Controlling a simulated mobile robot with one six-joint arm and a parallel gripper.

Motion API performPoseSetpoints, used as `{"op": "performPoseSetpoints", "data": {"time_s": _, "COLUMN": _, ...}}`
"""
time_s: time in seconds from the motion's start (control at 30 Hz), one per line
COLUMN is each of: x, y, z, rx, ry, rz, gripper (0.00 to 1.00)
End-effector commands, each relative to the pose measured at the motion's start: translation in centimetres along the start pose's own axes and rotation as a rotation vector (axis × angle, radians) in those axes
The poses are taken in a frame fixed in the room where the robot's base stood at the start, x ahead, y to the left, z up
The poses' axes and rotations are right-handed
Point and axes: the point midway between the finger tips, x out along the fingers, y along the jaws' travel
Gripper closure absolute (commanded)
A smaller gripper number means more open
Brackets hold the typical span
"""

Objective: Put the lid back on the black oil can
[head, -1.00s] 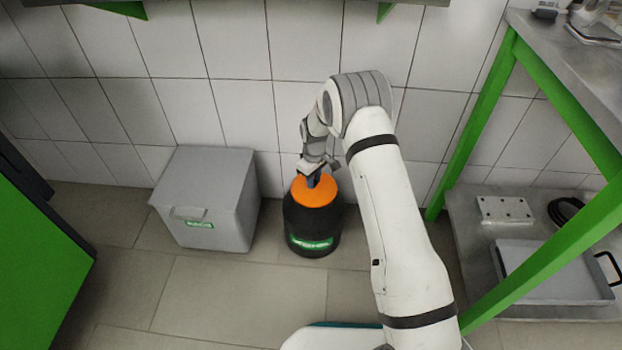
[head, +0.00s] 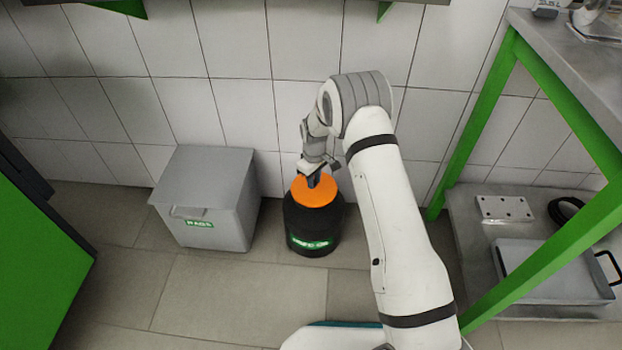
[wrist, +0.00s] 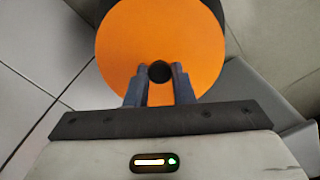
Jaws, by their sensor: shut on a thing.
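The black oil can (head: 313,225) stands upright on the floor by the tiled wall, with a green label on its front. The orange lid (head: 315,193) is at the top of the can; whether it is fully seated cannot be told. My gripper (head: 314,181) is above the lid, pointing down. In the wrist view the gripper (wrist: 160,74) is shut on the dark knob (wrist: 160,72) in the middle of the lid (wrist: 155,35). Only a small part of the can's dark side shows behind the lid there.
A grey lidded bin (head: 205,200) with a green label stands left of the can. A green-framed bench (head: 480,130) is on the right, with a grey tray (head: 550,270) on its lower shelf. A green cabinet (head: 40,260) is at the far left. Floor in front is clear.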

Motion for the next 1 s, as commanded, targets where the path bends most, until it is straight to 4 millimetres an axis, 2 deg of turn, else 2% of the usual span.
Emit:
{"op": "performPoseSetpoints", "data": {"time_s": 0.17, "x": -0.02, "y": 0.01, "z": -0.01, "rx": 0.000, "ry": 0.000, "rz": 0.000, "gripper": 1.00}}
{"op": "performPoseSetpoints", "data": {"time_s": 0.2, "x": -0.02, "y": 0.01, "z": -0.01, "rx": 0.000, "ry": 0.000, "rz": 0.000, "gripper": 0.76}}
{"op": "performPoseSetpoints", "data": {"time_s": 0.47, "x": -0.02, "y": 0.00, "z": -0.01, "rx": 0.000, "ry": 0.000, "rz": 0.000, "gripper": 0.55}}
{"op": "performPoseSetpoints", "data": {"time_s": 0.63, "x": -0.01, "y": 0.00, "z": -0.01, "rx": 0.000, "ry": 0.000, "rz": 0.000, "gripper": 0.53}}
{"op": "performPoseSetpoints", "data": {"time_s": 0.9, "x": 0.00, "y": -0.01, "z": 0.00, "rx": 0.000, "ry": 0.000, "rz": 0.000, "gripper": 0.32}}
{"op": "performPoseSetpoints", "data": {"time_s": 1.0, "x": 0.00, "y": -0.01, "z": 0.00, "rx": 0.000, "ry": 0.000, "rz": 0.000, "gripper": 0.31}}
